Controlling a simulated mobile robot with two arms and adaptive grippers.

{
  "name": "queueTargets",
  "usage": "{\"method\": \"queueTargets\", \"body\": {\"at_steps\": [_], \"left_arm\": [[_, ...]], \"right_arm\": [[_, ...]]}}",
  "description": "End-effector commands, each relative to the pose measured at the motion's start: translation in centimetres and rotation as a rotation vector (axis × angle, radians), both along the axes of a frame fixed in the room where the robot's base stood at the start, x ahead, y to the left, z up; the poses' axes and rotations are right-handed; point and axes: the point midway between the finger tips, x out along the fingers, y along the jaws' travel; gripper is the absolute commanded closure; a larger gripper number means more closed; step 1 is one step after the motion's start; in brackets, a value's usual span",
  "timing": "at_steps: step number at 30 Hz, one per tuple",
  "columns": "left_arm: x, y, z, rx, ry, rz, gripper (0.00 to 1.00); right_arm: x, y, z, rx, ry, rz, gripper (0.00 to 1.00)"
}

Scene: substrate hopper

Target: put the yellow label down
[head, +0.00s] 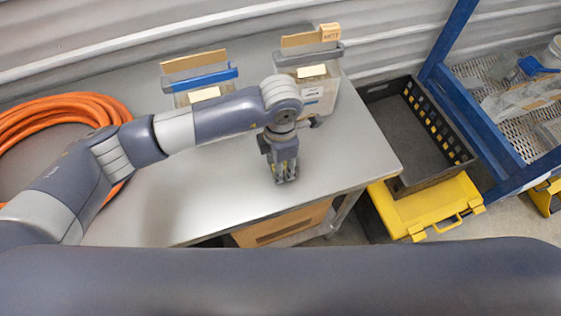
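My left gripper (286,179) points down over the front right part of the grey metal table (200,195). Its fingertips look close together, but I cannot tell whether they are shut or hold anything thin. No separate yellow label shows at the fingertips. A pale yellow label (204,94) is on the clear bin with the blue bar (207,79). Another pale yellow label (312,71) is on the clear bin with the grey bar (307,54), behind my gripper. My arm partly hides both bins. My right gripper is not in view.
An orange hose coil (60,108) lies on the table's left. A black crate (415,125) and yellow case (425,207) stand off the table's right edge, near a blue-framed rack (475,120). A cardboard box (280,226) is below. The table's front middle is bare.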

Motion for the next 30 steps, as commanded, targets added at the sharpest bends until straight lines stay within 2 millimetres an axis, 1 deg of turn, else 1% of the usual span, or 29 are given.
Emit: {"method": "queueTargets", "body": {"at_steps": [6, 9, 11, 14, 21, 24, 27, 30], "left_arm": [[0.0, 0.0, 0.1, 0.000, 0.000, 0.000, 0.61], [0.0, 0.0, 0.4, 0.000, 0.000, 0.001, 0.61], [0.1, -0.1, 0.8, -0.002, -0.004, 0.000, 0.61], [0.2, 0.0, 2.3, -0.002, -0.007, -0.002, 0.61], [0.1, 0.0, 7.6, -0.002, -0.007, -0.002, 0.61], [0.1, -0.1, 9.5, -0.002, -0.006, -0.002, 0.61], [0.1, 0.0, 10.9, -0.001, -0.003, 0.000, 0.61], [0.1, 0.0, 11.8, 0.000, -0.002, 0.000, 0.61]], "right_arm": [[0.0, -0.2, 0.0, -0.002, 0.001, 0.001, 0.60], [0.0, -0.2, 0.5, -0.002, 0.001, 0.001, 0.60], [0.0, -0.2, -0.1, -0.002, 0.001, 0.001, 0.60], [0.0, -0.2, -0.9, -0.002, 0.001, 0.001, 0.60], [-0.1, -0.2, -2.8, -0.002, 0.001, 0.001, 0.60], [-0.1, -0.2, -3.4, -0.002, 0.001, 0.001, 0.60], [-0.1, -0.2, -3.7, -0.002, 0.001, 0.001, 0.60], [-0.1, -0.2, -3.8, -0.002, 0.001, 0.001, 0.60]]}}
